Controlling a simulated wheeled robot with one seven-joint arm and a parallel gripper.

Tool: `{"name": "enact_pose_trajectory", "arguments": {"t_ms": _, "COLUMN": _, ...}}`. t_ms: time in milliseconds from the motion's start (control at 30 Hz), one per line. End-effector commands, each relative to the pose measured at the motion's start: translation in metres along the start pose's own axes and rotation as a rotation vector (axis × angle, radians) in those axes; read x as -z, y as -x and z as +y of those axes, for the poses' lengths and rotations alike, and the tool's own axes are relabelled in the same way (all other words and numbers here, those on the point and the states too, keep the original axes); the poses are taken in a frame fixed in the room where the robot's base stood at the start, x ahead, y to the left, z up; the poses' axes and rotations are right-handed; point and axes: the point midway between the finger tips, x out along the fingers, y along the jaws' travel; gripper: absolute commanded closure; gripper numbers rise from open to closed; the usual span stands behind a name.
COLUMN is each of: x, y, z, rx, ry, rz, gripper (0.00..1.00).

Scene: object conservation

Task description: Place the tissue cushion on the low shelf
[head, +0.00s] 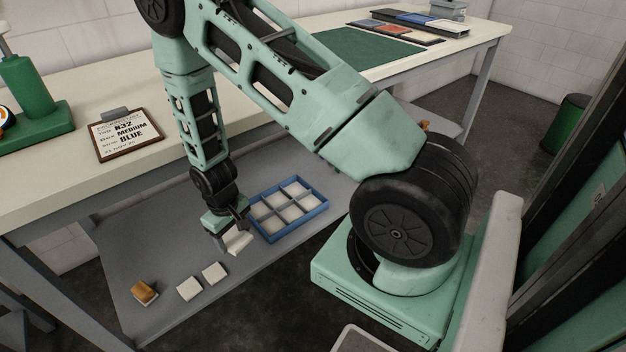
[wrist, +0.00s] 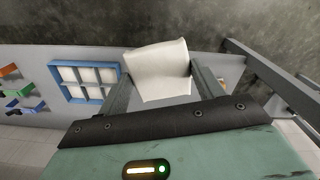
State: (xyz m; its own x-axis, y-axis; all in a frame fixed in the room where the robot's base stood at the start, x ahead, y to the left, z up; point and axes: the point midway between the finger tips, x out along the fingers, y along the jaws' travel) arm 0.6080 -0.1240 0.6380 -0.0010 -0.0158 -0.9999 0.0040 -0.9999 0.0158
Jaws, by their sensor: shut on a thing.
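My gripper (head: 236,228) is shut on a white tissue cushion (head: 239,243) and holds it over the grey low shelf (head: 165,250) under the workbench. In the wrist view the cushion (wrist: 158,62) sits between the two fingers of my gripper (wrist: 160,82) and sticks out past their tips. I cannot tell whether it touches the shelf. Two similar white cushions, a left one (head: 190,289) and a right one (head: 214,272), lie on the shelf near its front edge.
A blue divided tray (head: 262,238) with white cushions in its compartments stands just right of my gripper. A brown-topped item (head: 144,291) lies at the shelf's left front. A clipboard (head: 128,134) rests on the bench above. Small coloured items (wrist: 22,92) show in the wrist view.

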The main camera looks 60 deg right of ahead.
Motion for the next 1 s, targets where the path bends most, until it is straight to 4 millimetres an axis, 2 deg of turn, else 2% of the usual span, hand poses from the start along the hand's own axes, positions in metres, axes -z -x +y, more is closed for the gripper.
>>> {"name": "enact_pose_trajectory", "arguments": {"t_ms": 33, "x": 0.004, "y": -0.022, "z": 0.0, "rx": -0.001, "ry": 0.0, "rz": 0.005, "gripper": 0.54}}
{"name": "enact_pose_trajectory", "arguments": {"t_ms": 767, "x": 0.032, "y": -0.13, "z": 0.002, "rx": 0.007, "ry": -0.026, "rz": 0.004, "gripper": 0.54}}
{"name": "enact_pose_trajectory", "arguments": {"t_ms": 867, "x": 0.042, "y": -0.147, "z": 0.006, "rx": 0.009, "ry": -0.043, "rz": 0.003, "gripper": 0.54}}
{"name": "enact_pose_trajectory", "arguments": {"t_ms": 1000, "x": 0.067, "y": -0.174, "z": 0.016, "rx": 0.012, "ry": -0.083, "rz": 0.003, "gripper": 0.54}}
